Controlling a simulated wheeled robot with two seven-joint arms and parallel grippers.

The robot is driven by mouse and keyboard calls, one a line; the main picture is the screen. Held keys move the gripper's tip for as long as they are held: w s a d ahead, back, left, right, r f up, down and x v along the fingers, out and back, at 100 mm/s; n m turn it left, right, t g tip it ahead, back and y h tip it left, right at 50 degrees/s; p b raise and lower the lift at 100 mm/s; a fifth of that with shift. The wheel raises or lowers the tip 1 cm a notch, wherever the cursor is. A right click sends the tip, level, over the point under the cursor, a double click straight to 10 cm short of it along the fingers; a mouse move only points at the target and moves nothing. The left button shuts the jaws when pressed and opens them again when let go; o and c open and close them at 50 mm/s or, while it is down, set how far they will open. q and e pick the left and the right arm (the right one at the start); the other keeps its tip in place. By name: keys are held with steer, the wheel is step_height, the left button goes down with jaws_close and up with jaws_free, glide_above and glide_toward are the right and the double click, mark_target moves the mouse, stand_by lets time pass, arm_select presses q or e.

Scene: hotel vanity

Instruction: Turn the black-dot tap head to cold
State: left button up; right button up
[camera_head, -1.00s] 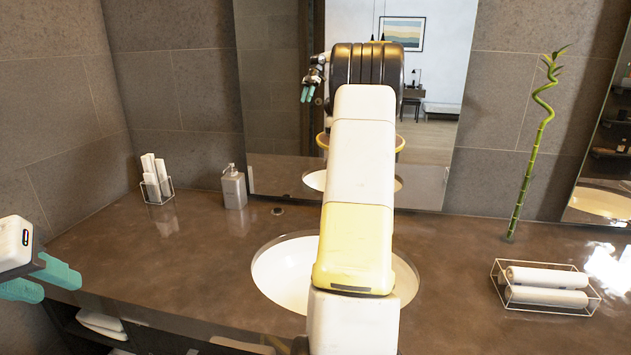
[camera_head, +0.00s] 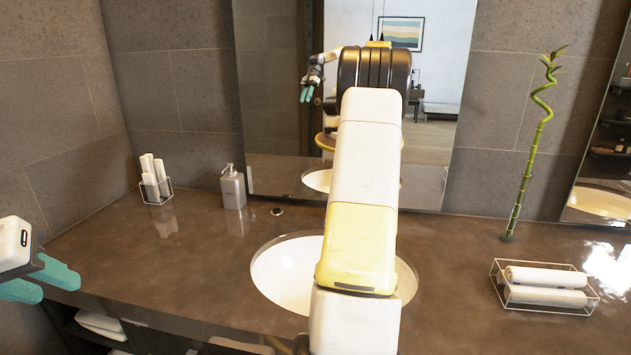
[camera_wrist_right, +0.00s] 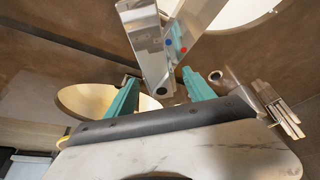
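The tap (camera_wrist_right: 150,48) shows in the right wrist view as a shiny metal body with a blue dot and a red dot. A black dot (camera_wrist_right: 161,91) sits at its end nearest me. My right gripper (camera_wrist_right: 163,88) has its teal fingers apart, with the black-dot end in the gap between them in this view. I cannot tell whether a finger touches it. In the head view my right arm hides the tap and right gripper. My left gripper (camera_head: 44,281) is at the lower left of the head view, fingers apart and empty, away from the tap.
The white basin (camera_head: 282,276) is set in the brown counter (camera_head: 165,262). A soap dispenser (camera_head: 232,188) and a holder of white rolls (camera_head: 155,180) stand back left. A wire tray (camera_head: 504,294) with rolled towels and a bamboo stalk (camera_head: 525,165) are right. A mirror (camera_head: 270,85) stands behind.

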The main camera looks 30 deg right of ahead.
steer(key=shift+v, duration=3.95)
